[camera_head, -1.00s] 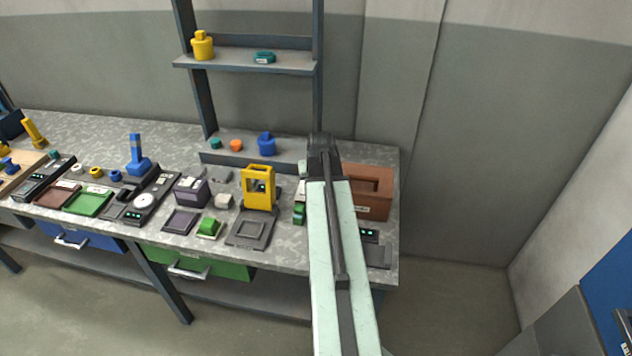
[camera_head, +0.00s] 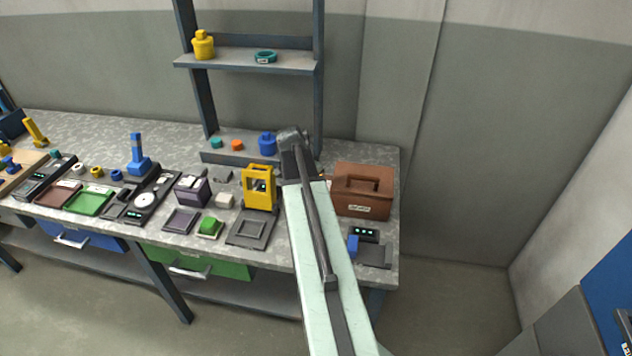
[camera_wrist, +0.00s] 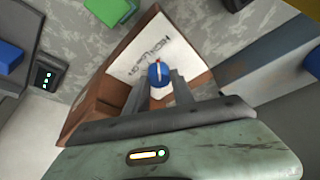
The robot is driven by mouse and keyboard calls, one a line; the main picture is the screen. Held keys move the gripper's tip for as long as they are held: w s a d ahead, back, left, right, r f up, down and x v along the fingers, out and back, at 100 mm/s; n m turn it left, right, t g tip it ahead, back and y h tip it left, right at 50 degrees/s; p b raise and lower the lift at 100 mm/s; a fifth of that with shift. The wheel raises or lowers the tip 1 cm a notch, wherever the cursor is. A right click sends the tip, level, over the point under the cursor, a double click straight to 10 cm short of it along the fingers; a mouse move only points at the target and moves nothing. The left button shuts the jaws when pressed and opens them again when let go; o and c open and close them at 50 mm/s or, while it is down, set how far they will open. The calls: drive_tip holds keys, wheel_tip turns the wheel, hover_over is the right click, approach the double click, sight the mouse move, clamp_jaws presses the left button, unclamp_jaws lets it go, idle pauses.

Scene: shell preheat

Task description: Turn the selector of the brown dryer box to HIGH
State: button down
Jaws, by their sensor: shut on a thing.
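The brown dryer box (camera_head: 376,183) stands at the right end of the bench, with a handle on its lid and a pale label on its front. In the wrist view the box (camera_wrist: 88,112) shows a white panel (camera_wrist: 131,66) with dark lettering that I cannot read surely. The selector, a round blue knob (camera_wrist: 157,76) with a pale pointer line, sits on this panel. The line points roughly up in the wrist view. My gripper (camera_wrist: 158,86) is shut on the knob, one finger on each side. In the head view my arm hides the fingers and knob.
A yellow frame-shaped stand (camera_head: 258,187) is left of my arm. A dark unit with green lights (camera_head: 365,233) and a blue block (camera_head: 352,246) are in front of the box. A shelf (camera_head: 245,64) stands behind.

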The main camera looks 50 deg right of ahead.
drive_tip(key=shift+w+a+m+g, duration=0.15)
drive_tip(key=shift+m+g, duration=0.25)
drive_tip(key=shift+m, duration=0.9)
drive_tip(key=shift+w, duration=0.1)
drive_tip(key=c, duration=1.1)
unclamp_jaws()
drive_tip(key=shift+r+p, duration=0.55)
drive_tip(key=p+v, duration=0.6)
drive_tip(key=shift+a+r, duration=0.3)
drive_tip(key=shift+r, duration=0.05)
